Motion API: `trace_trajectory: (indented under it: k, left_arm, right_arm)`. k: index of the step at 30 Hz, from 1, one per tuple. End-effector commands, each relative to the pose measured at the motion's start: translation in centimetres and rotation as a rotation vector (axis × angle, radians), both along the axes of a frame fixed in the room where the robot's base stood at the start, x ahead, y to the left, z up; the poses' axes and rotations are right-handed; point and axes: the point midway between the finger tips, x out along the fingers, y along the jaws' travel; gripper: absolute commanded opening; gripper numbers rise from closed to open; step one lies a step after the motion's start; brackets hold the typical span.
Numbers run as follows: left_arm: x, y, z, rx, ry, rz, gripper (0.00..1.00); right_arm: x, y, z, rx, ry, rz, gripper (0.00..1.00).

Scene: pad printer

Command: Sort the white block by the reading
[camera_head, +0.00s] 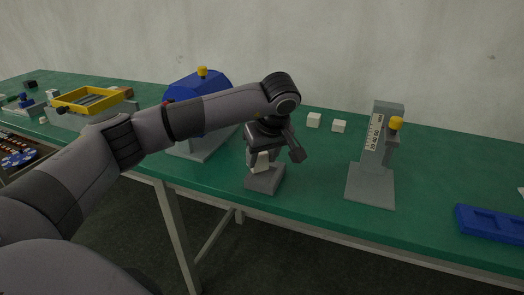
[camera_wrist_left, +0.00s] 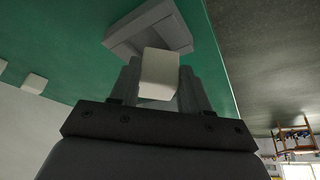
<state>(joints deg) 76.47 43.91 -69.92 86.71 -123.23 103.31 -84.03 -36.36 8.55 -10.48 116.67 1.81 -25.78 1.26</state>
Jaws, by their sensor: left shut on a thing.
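My left gripper (camera_head: 262,160) points down near the front edge of the table and is shut on a white block (camera_wrist_left: 160,72). The block also shows in the head view (camera_head: 258,164), partly covered by the fingers. It is just above or on a small grey block-shaped stand (camera_head: 266,181); I cannot tell if they touch. The stand shows beyond the block in the wrist view (camera_wrist_left: 150,30). A grey gauge (camera_head: 370,183) with a white marked scale and a yellow knob stands to the right; its reading is too small to make out. My right gripper is not in view.
Two other white blocks (camera_head: 313,120) (camera_head: 338,126) lie behind on the green table (camera_head: 440,165). A blue machine (camera_head: 190,90) with a yellow knob is behind my arm. A blue tray (camera_head: 490,222) lies at right, a yellow frame (camera_head: 70,105) at left.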

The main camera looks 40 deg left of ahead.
Motion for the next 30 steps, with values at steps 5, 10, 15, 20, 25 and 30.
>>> trace_trajectory:
  k: [5, 10, 15, 20, 25, 30]
  left_arm:
    - [0.0, 0.0, 0.3, 0.001, 0.000, 0.144, 0.10]
    - [0.0, 0.0, 0.2, 0.001, 0.002, 0.280, 0.10]
    - [0.0, 0.0, 0.2, 0.001, 0.001, 0.419, 0.10]
    - [0.0, 0.0, 0.2, 0.001, 0.001, 0.552, 0.10]
    - [0.0, 0.0, 0.2, 0.000, 0.001, 0.690, 0.10]
    - [0.0, 0.0, 0.0, 0.001, 0.000, 0.753, 0.10]
  right_arm:
    - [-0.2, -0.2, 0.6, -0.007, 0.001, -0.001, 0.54]
    - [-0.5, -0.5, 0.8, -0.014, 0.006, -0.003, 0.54]
    - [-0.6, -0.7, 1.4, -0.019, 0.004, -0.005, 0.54]
    - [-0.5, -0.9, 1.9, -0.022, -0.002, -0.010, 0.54]
    - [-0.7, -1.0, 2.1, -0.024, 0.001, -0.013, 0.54]
    - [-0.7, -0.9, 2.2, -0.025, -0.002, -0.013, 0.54]
